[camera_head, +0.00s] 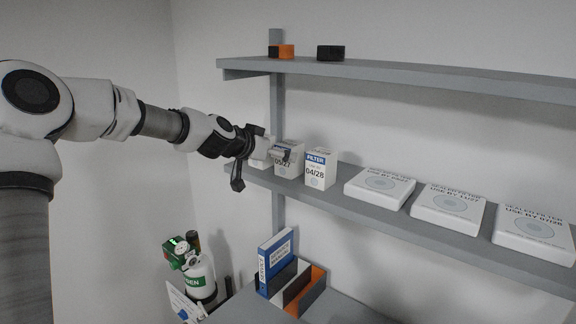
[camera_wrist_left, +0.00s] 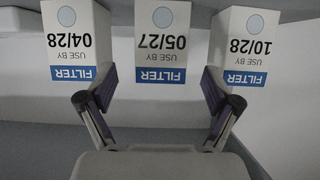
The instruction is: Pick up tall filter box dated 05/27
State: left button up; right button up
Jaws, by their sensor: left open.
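The tall filter box dated 05/27 (camera_wrist_left: 163,42) stands upright on the middle shelf, white with a blue FILTER band. In the left wrist view it shows upside down, between my gripper's two fingers but beyond the tips. My left gripper is open and empty, in front of the box; contact cannot be told. It also shows in the left wrist view (camera_wrist_left: 158,92). Box 04/28 (camera_head: 320,169) stands to the right and box 10/28 (camera_wrist_left: 246,45) on the other side. My right gripper is not in view.
Flat sealed filter boxes (camera_head: 380,187) lie along the middle shelf (camera_head: 350,209) to the right. The upper shelf (camera_head: 400,72) holds small black and orange blocks. Below stand a blue binder (camera_head: 275,259) and a green-and-white cylinder (camera_head: 201,279). Neighbouring boxes leave narrow gaps beside 05/27.

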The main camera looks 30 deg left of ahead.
pick_arm(q)
jog(key=b+x, duration=0.2)
jog(key=x, duration=0.1)
jog(key=f+b+x, duration=0.1)
jog(key=b+x, duration=0.1)
jog(key=x, duration=0.1)
jog(key=shift+a, duration=0.2)
jog(key=shift+w+d+r+b, duration=0.1)
jog(key=shift+w+d+b, duration=0.1)
jog(key=shift+w+b, duration=0.15)
jog(key=shift+s+r, duration=0.3)
jog(key=shift+r, duration=0.1)
jog(key=shift+s, duration=0.1)
jog(key=shift+c, duration=0.6)
jog(key=shift+a+f, duration=0.1)
jog(key=c, duration=1.1)
